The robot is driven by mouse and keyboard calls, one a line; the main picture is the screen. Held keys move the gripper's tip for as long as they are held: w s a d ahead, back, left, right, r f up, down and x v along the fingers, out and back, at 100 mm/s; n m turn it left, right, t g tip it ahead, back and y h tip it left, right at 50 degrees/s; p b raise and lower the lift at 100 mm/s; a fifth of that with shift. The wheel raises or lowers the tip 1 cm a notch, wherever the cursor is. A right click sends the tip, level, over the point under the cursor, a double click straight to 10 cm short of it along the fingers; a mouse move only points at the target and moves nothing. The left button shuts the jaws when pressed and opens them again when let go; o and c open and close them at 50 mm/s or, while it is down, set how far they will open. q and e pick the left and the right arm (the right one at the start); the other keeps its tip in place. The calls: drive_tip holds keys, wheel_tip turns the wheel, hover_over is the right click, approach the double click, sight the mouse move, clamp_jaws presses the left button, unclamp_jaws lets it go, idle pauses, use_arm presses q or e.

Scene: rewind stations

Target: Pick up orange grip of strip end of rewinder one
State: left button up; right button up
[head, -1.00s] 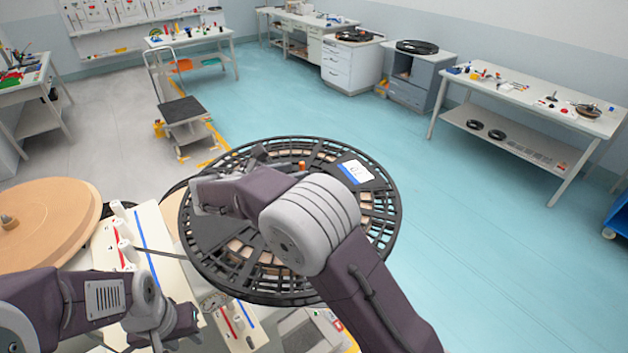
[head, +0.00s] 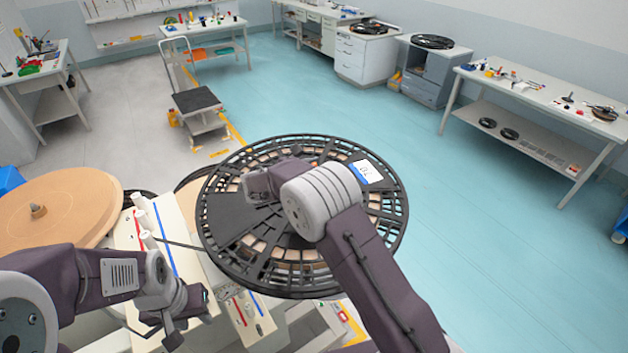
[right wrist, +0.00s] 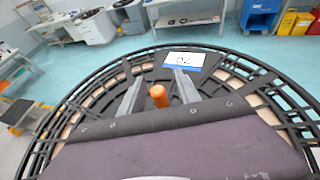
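A large black spoked reel (head: 393,235) with a white label (head: 368,171) lies flat at the middle of the head view. A thin dark strip (head: 183,244) runs left from the reel. My left gripper (head: 182,312) is over the white machine, low left; its opening is unclear.
A tan round disc (head: 85,205) is on the left, beside the white panel with rollers (head: 146,225). A cart (head: 197,100) stands behind. Benches line the back and right, including a long table (head: 540,100). The blue floor (head: 480,220) to the right is clear.

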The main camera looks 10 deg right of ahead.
clamp_jaws()
drive_tip(key=shift+r+p, duration=0.4)
drive_tip(key=shift+r, duration=0.15)
drive_tip(key=s+d+r+p, duration=0.2)
drive_tip(key=s+d+r, duration=0.4)
drive_tip(key=s+r, duration=0.3)
drive_tip(key=shift+s+d+r+p, duration=0.2)
drive_tip(key=shift+s+r+p, duration=0.15)
drive_tip(key=shift+s+r, duration=0.1)
